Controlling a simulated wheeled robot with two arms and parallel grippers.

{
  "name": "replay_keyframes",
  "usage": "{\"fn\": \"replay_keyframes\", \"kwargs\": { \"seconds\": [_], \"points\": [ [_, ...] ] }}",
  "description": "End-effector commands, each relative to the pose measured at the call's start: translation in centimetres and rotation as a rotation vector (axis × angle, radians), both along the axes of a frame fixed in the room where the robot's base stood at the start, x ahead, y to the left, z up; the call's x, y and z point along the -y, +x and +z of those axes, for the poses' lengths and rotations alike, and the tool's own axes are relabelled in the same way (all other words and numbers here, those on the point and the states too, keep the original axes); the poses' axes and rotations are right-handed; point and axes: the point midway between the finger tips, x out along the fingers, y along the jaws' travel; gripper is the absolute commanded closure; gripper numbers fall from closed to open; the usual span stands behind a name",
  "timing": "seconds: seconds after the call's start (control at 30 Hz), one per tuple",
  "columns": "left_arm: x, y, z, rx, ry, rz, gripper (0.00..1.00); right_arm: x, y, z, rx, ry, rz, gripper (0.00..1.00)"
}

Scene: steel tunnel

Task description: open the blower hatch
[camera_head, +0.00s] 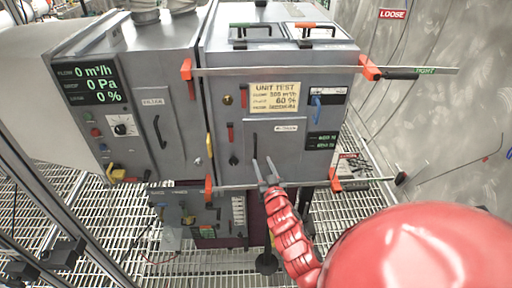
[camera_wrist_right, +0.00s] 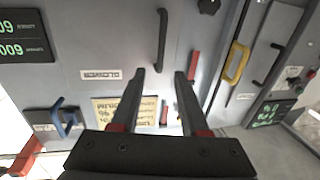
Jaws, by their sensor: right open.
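The blower hatch (camera_head: 282,145) is a grey panel with a small label on the front of the right-hand cabinet; it looks closed and flush. Its upright black handle (camera_head: 254,146) is on the left edge; it shows in the right wrist view (camera_wrist_right: 162,38), where the picture is upside down. My right gripper (camera_head: 263,170) is open and empty just below the handle in the head view. In the wrist view its two fingers (camera_wrist_right: 160,74) point at the handle, whose near end lines up between the tips; I cannot tell the exact gap. My left gripper is out of view.
A yellow handle (camera_head: 209,145) sits at the seam with the filter cabinet, whose door has a black handle (camera_head: 160,132). A long bar (camera_head: 285,70) with orange ends crosses above; another bar (camera_head: 235,187) runs below.

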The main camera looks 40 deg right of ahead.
Motion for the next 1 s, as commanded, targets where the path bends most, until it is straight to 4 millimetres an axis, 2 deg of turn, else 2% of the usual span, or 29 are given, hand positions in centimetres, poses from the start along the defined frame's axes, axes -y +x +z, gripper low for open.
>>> {"fn": "replay_keyframes", "kwargs": {
  "seconds": [0.1,0.4,0.6,0.9,1.0],
  "points": [
    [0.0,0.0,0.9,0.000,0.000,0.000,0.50,0.7,2.2,0.4,0.001,0.001,0.002,0.55],
    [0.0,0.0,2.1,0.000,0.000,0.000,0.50,2.3,6.1,0.2,0.001,0.000,0.000,0.55],
    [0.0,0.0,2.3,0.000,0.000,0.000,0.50,2.7,7.2,0.1,0.001,0.000,0.000,0.55],
    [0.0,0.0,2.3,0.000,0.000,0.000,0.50,2.7,7.4,0.0,0.001,0.000,0.001,0.55],
    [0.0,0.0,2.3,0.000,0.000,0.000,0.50,2.7,7.4,0.0,0.001,0.000,0.001,0.72]
  ]
}}
